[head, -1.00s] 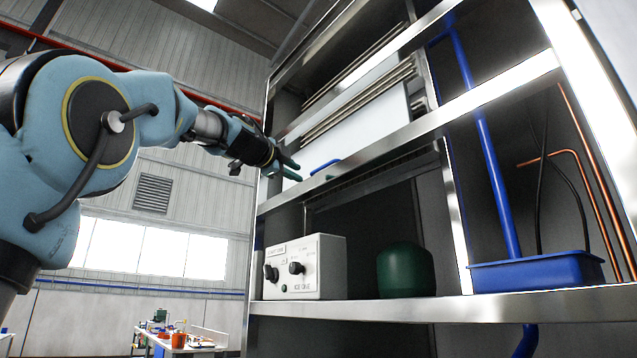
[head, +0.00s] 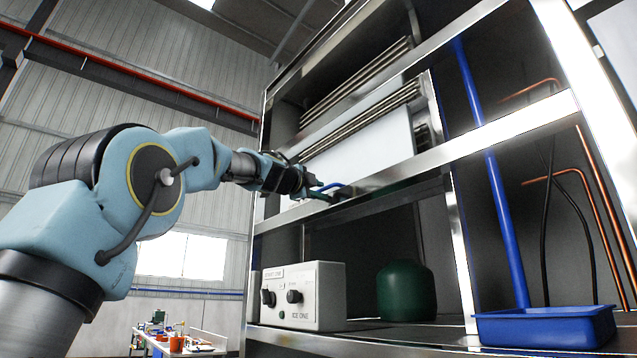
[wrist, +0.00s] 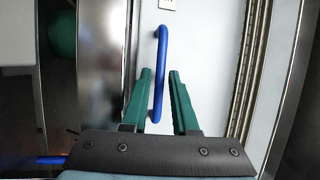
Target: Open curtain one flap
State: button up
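The flap is a white panel (head: 368,148) behind the frame of the steel cabinet; it fills the middle of the wrist view (wrist: 205,50). A blue bar handle (wrist: 160,75) is fixed on it, and its top shows in the head view (head: 331,186). My gripper (wrist: 160,75) is open, with its green fingers on either side of the handle's lower part. I cannot tell whether either finger touches the handle. In the head view my gripper (head: 318,192) is at the shelf bar, in front of the panel's lower left.
A horizontal steel bar (head: 440,157) runs close below the handle. Under it stand a white control box (head: 303,296) and a green tank (head: 405,292). A blue tray (head: 545,326) and blue pipe (head: 495,180) are at the right. Metal tubes (head: 360,125) run across the panel's top.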

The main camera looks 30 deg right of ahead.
jog(key=shift+w+d, duration=0.1)
jog(key=shift+d, duration=0.05)
grip_shut()
jog(key=shift+f, duration=0.1)
dwell(1.4)
